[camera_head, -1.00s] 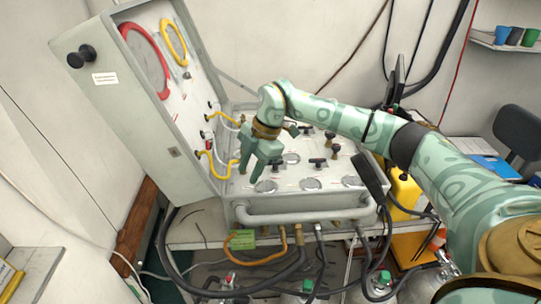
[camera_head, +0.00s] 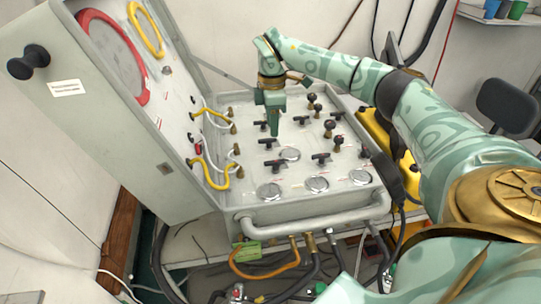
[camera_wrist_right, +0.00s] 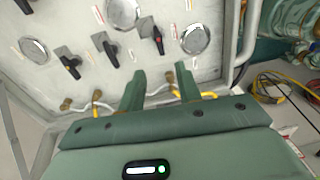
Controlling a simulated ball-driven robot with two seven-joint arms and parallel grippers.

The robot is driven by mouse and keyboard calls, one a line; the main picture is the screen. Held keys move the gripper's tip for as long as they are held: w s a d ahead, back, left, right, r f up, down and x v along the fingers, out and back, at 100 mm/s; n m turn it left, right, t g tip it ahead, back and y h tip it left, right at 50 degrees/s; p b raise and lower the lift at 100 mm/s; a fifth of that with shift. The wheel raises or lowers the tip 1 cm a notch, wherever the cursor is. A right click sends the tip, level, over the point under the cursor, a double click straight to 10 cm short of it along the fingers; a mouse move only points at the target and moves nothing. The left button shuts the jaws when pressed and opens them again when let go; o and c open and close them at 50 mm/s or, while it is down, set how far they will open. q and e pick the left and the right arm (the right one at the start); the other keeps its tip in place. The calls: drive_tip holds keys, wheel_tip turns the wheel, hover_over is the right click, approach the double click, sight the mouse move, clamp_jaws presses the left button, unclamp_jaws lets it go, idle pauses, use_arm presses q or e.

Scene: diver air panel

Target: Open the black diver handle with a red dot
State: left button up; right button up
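The black diver handle with a red dot (camera_wrist_right: 157,40) is on the pale panel in the right wrist view, between two round gauges. It appears to be the nearest handle of the left column (camera_head: 274,164) in the head view, where its dot is too small to see. My right gripper (camera_head: 274,132) points down over the left part of the panel, farther back than this handle. In the right wrist view its two fingers (camera_wrist_right: 160,80) are spread apart with nothing between them. The handle lies beyond the fingertips, apart from them. My left gripper is not in view.
Other black handles (camera_head: 320,158) and round gauges (camera_head: 317,184) cover the panel. A yellow hose (camera_head: 212,182) and brass fittings stand along its left side, by the raised lid (camera_head: 100,130). A grey rail (camera_head: 310,217) runs along the front edge.

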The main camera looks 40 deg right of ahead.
sight(274, 165)
wheel_tip(274, 165, down, 12)
drive_tip(key=shift+s+a+r+b, duration=0.15)
drive_tip(key=shift+r+b, duration=0.1)
drive_tip(key=shift+b, duration=0.2)
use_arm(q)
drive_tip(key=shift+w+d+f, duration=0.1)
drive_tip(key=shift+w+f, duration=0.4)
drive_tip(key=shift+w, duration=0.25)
use_arm(e)
drive_tip(key=shift+f, duration=0.15)
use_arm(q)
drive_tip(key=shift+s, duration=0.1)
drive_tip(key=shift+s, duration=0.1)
use_arm(e)
clamp_jaws()
